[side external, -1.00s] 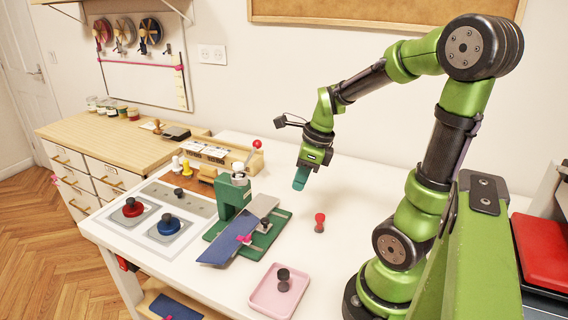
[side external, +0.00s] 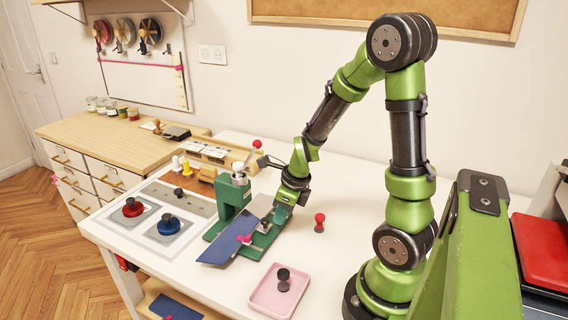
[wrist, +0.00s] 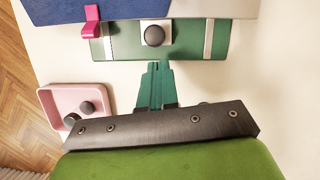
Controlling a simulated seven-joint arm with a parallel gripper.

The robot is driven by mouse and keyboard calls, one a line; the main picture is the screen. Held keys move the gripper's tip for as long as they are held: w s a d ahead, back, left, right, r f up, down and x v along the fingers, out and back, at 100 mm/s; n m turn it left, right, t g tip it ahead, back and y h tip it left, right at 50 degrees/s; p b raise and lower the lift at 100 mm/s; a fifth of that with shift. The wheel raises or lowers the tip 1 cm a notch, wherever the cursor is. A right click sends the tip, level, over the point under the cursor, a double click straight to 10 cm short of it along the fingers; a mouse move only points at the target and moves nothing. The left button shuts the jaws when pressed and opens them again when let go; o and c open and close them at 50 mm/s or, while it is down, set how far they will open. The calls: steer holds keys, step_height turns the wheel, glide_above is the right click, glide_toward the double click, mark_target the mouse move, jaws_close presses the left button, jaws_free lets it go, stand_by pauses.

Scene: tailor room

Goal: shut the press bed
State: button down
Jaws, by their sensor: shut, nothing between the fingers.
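The green press (side external: 232,192) stands on the white table, with a red-tipped lever (side external: 256,144) at its top. Its bed (side external: 262,242) juts out at the press's right side. Blue cloth (side external: 226,240) with a pink clip (wrist: 91,22) lies across the press. My gripper (side external: 272,217) is shut and empty, pointing down low at the bed's right end. In the wrist view its teal fingertips (wrist: 157,64) are just below the knob; contact cannot be told.
A pink tray (side external: 264,302) with a dark knobbed piece is in front of the press. A red-topped stamp (side external: 319,222) stands right of my gripper. Red (side external: 132,208) and blue (side external: 168,225) knobbed pads lie left.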

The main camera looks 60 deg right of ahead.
steer(key=shift+w+a+f, duration=0.1)
steer(key=shift+w, duration=0.5)
